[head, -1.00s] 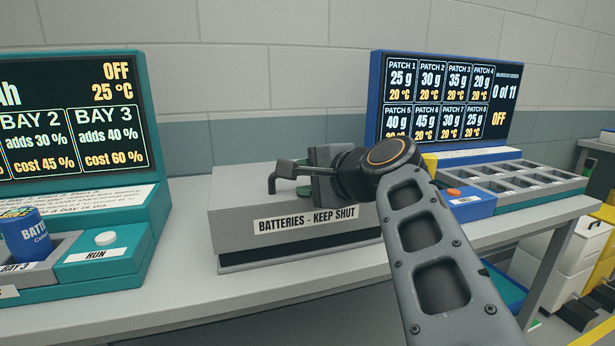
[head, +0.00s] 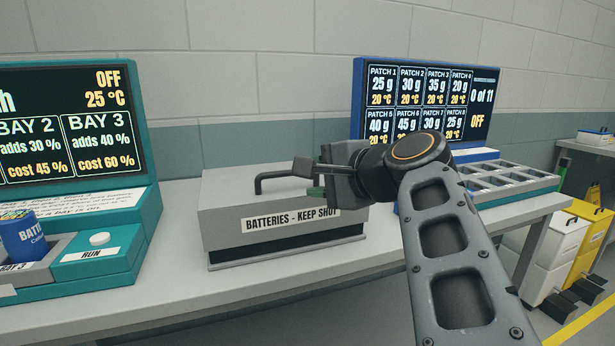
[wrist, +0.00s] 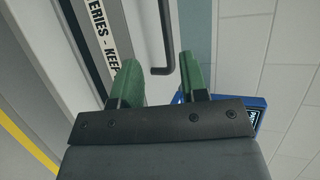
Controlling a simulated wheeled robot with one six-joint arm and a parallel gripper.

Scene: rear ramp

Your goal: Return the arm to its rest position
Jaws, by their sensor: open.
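My gripper (head: 308,178) is in front of and above the right part of the grey battery box (head: 225,222) in the head view. The box is labelled "BATTERIES - KEEP SHUT" and its lid is down. In the wrist view my gripper (wrist: 160,80) shows two green finger pads apart, with nothing between them close up. The box's dark bar handle (wrist: 166,45) appears beyond the fingers; it also shows in the head view (head: 270,178), left of the gripper. I cannot tell from the head view how far the fingertips are from the handle.
A teal charging station (head: 140,235) with a RUN button and a blue battery (head: 22,240) stands left on the grey bench (head: 180,300). A blue-framed patch display (head: 358,100) and a grey compartment tray (head: 535,180) are right. Yellow and white bins (head: 575,245) stand beyond the bench.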

